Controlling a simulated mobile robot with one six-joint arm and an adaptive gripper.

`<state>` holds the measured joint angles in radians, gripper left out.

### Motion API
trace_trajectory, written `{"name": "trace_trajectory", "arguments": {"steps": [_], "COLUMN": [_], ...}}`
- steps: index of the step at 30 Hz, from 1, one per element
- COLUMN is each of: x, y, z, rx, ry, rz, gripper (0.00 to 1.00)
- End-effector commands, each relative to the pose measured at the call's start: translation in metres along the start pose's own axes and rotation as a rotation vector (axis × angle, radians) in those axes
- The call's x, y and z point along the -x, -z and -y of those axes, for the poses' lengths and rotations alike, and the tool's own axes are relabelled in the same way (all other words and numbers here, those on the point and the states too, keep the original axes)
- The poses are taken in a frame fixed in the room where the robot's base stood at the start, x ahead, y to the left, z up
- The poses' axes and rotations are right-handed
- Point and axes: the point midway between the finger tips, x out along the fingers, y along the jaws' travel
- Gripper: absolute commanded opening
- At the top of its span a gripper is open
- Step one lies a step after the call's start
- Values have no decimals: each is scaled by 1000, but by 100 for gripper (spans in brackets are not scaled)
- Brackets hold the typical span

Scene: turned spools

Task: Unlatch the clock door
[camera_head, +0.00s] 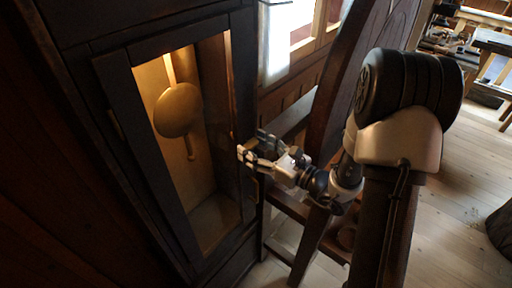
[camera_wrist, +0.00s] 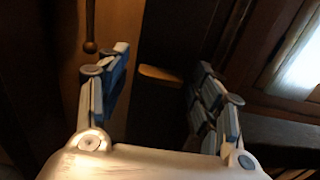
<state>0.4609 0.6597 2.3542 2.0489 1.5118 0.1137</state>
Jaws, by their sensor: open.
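The tall dark clock case stands at the left in the head view. Its door (camera_head: 118,110) has a dark frame around a lit opening, with the round brass pendulum (camera_head: 178,110) inside. The door looks shut against the case. My gripper (camera_head: 252,146) is at the door's right edge, open and empty. In the wrist view, my open fingers (camera_wrist: 163,60) spread either side of a small brass-coloured piece, which looks like the latch (camera_wrist: 160,74), on a dark upright. It lies between the fingers, apart from both. The pendulum rod's end (camera_wrist: 90,46) shows behind the left finger.
A large dark wooden wheel or curved frame (camera_head: 335,80) stands just right of the clock, behind my arm. A bright window (camera_head: 290,35) is behind it. Wooden floor (camera_head: 455,190) is open at the right, with a workbench (camera_head: 490,42) farther back.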

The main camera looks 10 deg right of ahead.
Motion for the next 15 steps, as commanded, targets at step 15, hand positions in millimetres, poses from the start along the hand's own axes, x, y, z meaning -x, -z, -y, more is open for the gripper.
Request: {"name": "trace_trajectory", "arguments": {"steps": [15], "x": [0], "y": [0], "z": [0], "rx": [0], "ry": [0], "rz": [0], "gripper": [32]}}
